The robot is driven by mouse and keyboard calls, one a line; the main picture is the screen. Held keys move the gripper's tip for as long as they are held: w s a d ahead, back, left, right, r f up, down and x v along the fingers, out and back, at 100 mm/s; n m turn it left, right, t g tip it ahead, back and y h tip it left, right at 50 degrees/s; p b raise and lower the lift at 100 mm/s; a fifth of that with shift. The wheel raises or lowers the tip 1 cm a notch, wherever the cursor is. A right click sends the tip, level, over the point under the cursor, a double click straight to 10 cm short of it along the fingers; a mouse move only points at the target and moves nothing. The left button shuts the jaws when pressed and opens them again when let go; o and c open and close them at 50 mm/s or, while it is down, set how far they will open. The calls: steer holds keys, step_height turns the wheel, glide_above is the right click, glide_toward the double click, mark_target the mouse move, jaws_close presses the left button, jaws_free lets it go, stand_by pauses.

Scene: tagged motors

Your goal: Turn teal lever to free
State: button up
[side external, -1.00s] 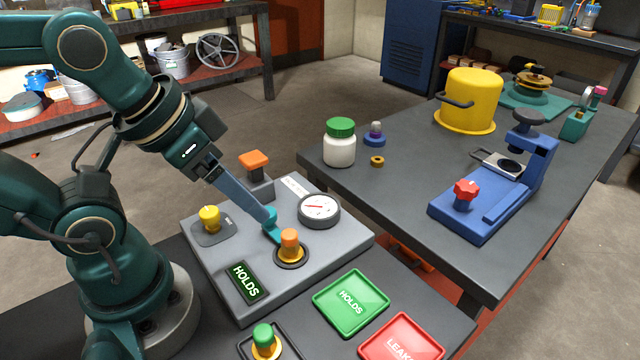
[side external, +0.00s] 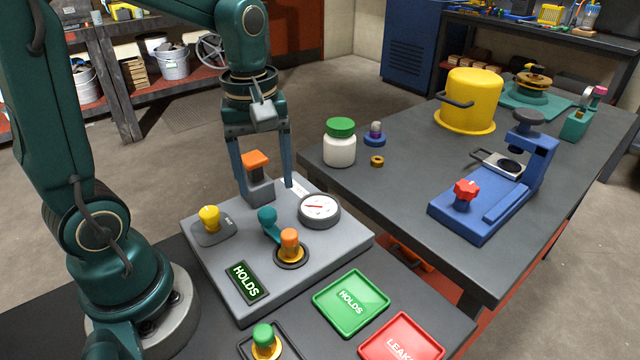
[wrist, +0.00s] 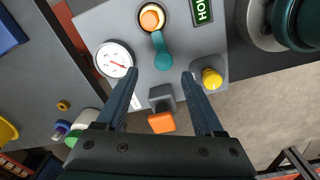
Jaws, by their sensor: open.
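The teal lever (side external: 268,218) is on the grey panel box, its arm running to the socket with the orange-topped part (side external: 289,240). The wrist view shows the teal lever (wrist: 162,58) too, its knob pointing away from the orange-topped part (wrist: 151,19). My gripper (side external: 265,188) is open and empty, pointing down behind the lever around the orange-capped post. In the wrist view my gripper (wrist: 158,74) has its fingertips apart, with the lever knob between and just beyond them. It is not touching the lever as far as I can see.
The grey panel box (side external: 215,272) also carries a yellow knob (side external: 209,218), an orange-capped post (side external: 257,163), a gauge (side external: 320,208) and a display reading HOLDS (side external: 245,282). Green (side external: 369,283) and red (side external: 374,353) trays lie in front. A white jar (side external: 339,148) stands on the right table.

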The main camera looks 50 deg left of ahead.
mark_target(267, 212)
steer(key=shift+s+a+f, duration=0.1)
steer(key=shift+a+f, duration=0.15)
steer(key=shift+f, duration=2.75)
jaws_close()
